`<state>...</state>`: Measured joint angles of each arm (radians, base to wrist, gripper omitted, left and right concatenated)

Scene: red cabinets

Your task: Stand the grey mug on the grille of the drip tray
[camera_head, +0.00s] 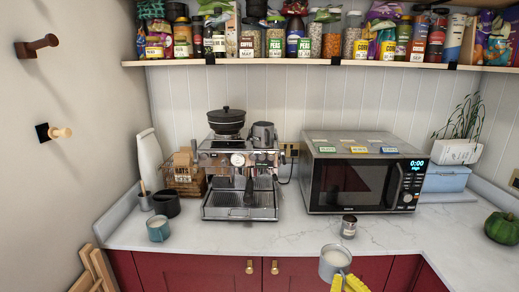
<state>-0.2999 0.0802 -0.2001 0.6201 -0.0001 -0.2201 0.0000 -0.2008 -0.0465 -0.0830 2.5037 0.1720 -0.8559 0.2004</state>
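The grey mug (334,262) is at the bottom of the head view, right of centre, in front of the counter's front edge. It looks upright, with something pale inside. My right gripper (345,282) shows only as yellow fingers at the lower edge, against the mug's near side. It appears shut on the mug, though the mug hides part of the contact. The drip tray (240,213) is at the base of the silver coffee machine (205,160), farther back and left of the mug. Its grille looks bare below the portafilter. My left gripper is not in view.
A small can (349,226) stands on the counter just beyond the mug. A microwave (365,180) stands right of the coffee machine. A blue-grey mug (158,229) and a black cup (166,203) stand to the left. The counter before the drip tray is clear.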

